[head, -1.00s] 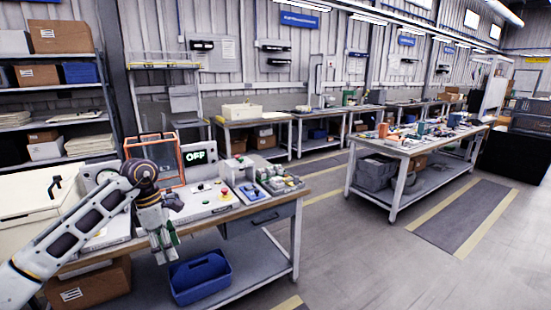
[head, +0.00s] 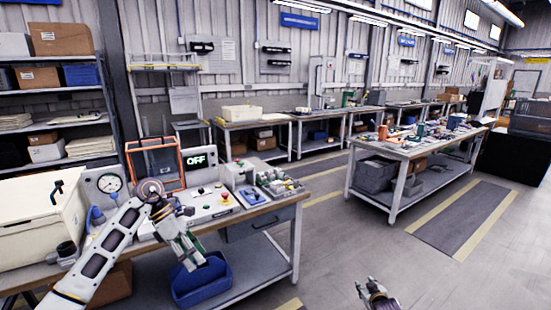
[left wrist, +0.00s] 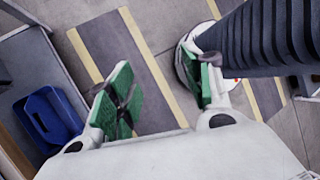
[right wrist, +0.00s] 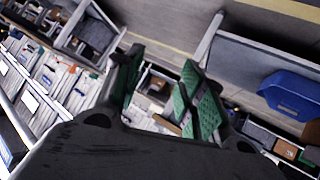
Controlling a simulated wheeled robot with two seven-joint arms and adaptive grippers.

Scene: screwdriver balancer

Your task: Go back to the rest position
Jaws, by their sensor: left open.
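My left gripper (head: 190,252) hangs in front of the near workbench's front edge, above the blue bin, pointing down. In the left wrist view its green-padded fingers (left wrist: 163,92) stand apart with only floor showing between them. My right gripper (head: 374,293) shows at the bottom edge of the head view, over open floor, with most of its arm out of frame. In the right wrist view its green-padded fingers (right wrist: 163,92) are apart and hold nothing.
The near workbench (head: 255,215) carries a panel with an OFF display (head: 199,161), an orange frame (head: 156,164), a gauge (head: 109,183) and a cream box (head: 35,225). A blue bin (head: 203,281) sits on its lower shelf.

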